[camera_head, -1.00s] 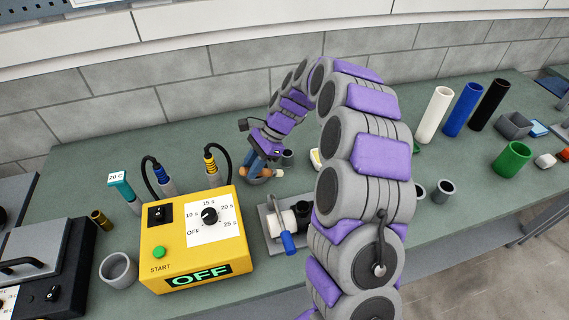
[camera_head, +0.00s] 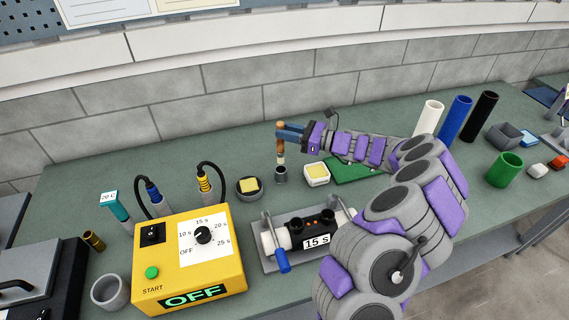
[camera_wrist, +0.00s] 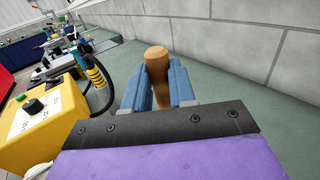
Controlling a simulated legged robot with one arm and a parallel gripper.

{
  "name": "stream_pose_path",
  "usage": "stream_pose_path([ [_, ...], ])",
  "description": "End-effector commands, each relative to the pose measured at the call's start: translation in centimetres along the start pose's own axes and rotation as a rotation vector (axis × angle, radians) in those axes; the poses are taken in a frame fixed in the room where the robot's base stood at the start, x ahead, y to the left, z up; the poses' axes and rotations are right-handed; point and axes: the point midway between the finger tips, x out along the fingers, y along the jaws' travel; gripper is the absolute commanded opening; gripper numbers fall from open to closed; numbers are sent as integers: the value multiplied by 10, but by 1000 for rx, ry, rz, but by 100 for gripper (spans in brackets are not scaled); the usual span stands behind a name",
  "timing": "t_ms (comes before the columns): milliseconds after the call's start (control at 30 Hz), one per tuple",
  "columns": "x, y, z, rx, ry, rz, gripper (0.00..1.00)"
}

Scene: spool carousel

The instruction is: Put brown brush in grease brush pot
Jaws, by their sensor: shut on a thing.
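In the wrist view the blue fingers (camera_wrist: 158,88) press on both sides of the brown handle (camera_wrist: 156,56). The pot is hidden in the wrist view.
A round dark dish with a yellow pad (camera_head: 249,187) stands left of the pot, a white dish (camera_head: 317,174) to its right. A fixture marked 15 S (camera_head: 318,241) and the yellow control box (camera_head: 188,264) stand in front. The wall is behind.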

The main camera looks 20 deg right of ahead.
Motion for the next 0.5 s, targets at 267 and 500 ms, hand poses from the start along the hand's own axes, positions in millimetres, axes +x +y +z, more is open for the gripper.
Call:
stream_pose_path([
  [267,0,1,-46,3,1,3,0],
  [500,0,1,-73,2,2,4,0],
])
